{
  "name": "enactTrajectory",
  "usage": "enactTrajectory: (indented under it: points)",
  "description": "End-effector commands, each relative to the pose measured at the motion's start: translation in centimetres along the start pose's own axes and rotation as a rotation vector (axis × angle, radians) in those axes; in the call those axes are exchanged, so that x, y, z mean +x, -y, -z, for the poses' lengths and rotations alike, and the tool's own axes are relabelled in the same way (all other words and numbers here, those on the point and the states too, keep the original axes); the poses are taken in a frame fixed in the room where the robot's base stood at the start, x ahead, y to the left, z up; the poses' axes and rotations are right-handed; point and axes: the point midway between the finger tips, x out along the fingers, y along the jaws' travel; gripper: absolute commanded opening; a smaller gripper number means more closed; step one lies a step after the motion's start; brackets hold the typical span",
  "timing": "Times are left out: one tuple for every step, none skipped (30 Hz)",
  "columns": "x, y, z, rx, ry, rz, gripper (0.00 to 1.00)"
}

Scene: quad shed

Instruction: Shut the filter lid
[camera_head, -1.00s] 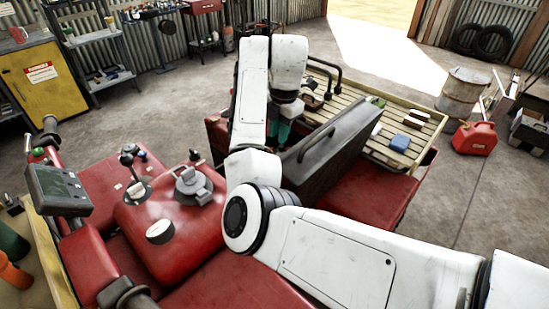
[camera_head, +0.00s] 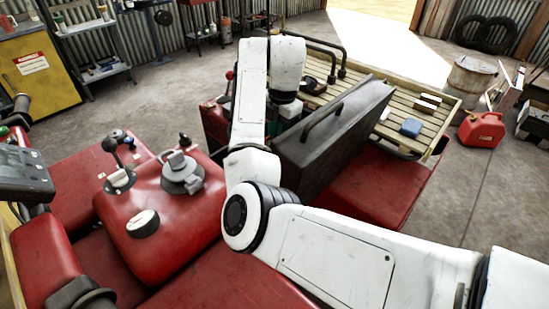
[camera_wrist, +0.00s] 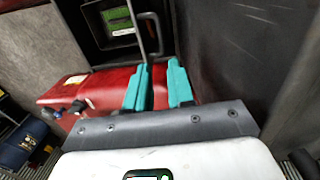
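A large dark grey panel with a bar handle, which looks like the filter lid (camera_head: 335,135), stands raised on the red quad body right of my forearm in the head view. In the wrist view its broad dark face (camera_wrist: 235,55) fills the right side. A dark open box (camera_wrist: 100,40) with a green insert shows at the top there, with a grey metal loop (camera_wrist: 151,38) at its right side. My gripper (camera_wrist: 160,82) has teal fingers spread with a gap between them. They hold nothing that I can see. In the head view my forearm mostly hides the gripper.
The red tank (camera_head: 160,215) and handlebar display (camera_head: 22,176) are on the left. A slatted rack (camera_head: 435,118) carries a blue block (camera_head: 411,128) behind the panel. A red fuel can (camera_head: 482,130) and a barrel (camera_head: 469,82) stand right.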

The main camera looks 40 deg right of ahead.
Motion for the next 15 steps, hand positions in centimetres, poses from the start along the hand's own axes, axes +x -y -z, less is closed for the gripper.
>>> enactTrajectory:
  points:
    - [0.6,0.0,0.1,-0.001,-0.001,0.002,0.23]
    - [1.1,0.0,0.1,-0.001,-0.002,0.003,0.23]
    - [1.8,0.0,0.1,-0.001,-0.002,0.003,0.23]
    - [2.3,0.0,0.1,-0.001,-0.002,0.004,0.23]
    - [2.9,0.0,0.1,-0.001,-0.002,0.003,0.23]
    - [3.6,0.1,0.1,-0.001,-0.002,0.004,0.23]
    - [4.2,0.1,0.1,-0.002,-0.002,0.004,0.23]
    - [4.8,0.1,0.1,-0.001,-0.002,0.004,0.23]
    - [5.5,0.1,0.1,-0.002,-0.002,0.004,0.23]
    - [6.0,0.0,0.1,-0.002,-0.001,0.004,0.23]
    - [6.5,0.0,0.1,-0.001,-0.002,0.003,0.23]
    - [7.1,0.0,0.1,-0.002,-0.001,0.002,0.23]
    - [7.5,0.0,0.1,-0.002,-0.002,0.003,0.23]
    - [7.9,0.0,0.1,-0.001,-0.002,0.002,0.23]
    - [8.3,0.0,0.1,-0.001,-0.001,0.001,0.23]
